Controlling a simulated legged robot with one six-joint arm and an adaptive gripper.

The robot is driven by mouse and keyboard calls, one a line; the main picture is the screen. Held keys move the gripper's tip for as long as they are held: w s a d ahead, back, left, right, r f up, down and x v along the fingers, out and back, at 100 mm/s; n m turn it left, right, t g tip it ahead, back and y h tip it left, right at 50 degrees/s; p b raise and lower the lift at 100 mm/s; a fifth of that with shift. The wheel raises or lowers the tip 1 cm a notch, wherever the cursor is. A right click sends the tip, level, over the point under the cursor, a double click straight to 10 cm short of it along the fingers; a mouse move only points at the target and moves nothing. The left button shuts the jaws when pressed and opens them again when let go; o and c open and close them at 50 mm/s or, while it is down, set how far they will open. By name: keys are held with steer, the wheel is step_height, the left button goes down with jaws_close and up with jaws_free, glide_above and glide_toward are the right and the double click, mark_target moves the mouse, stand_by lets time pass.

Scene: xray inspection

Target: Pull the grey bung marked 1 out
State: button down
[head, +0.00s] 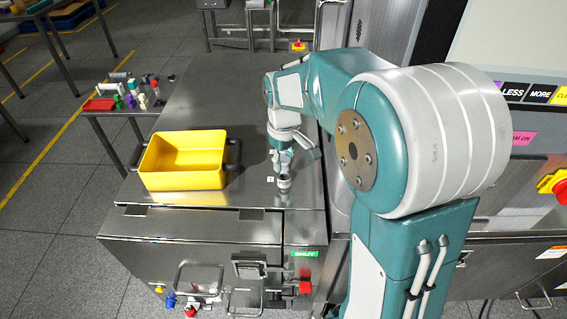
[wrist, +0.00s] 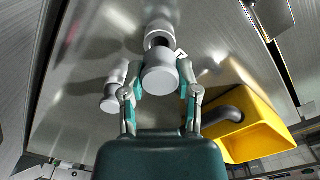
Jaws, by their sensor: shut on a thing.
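My gripper (wrist: 160,88) is shut on the grey bung (wrist: 160,72), a short, pale cylinder between its two fingers in the wrist view. Just beyond the bung is a metal socket (wrist: 159,38) with a dark rim. I cannot tell whether the bung's end is fully clear of it. In the head view my gripper (head: 283,165) points down over the socket (head: 284,184), which stands upright on the steel top. A small white label (head: 271,180) is beside the socket. The bung's own mark is not readable.
A yellow tub (head: 184,181) with dark handles stands left of the socket. A side table (head: 128,108) holds small coloured parts. The steel top (head: 215,100) behind the tub is clear.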

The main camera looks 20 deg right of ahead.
steer(key=shift+r, duration=1.1)
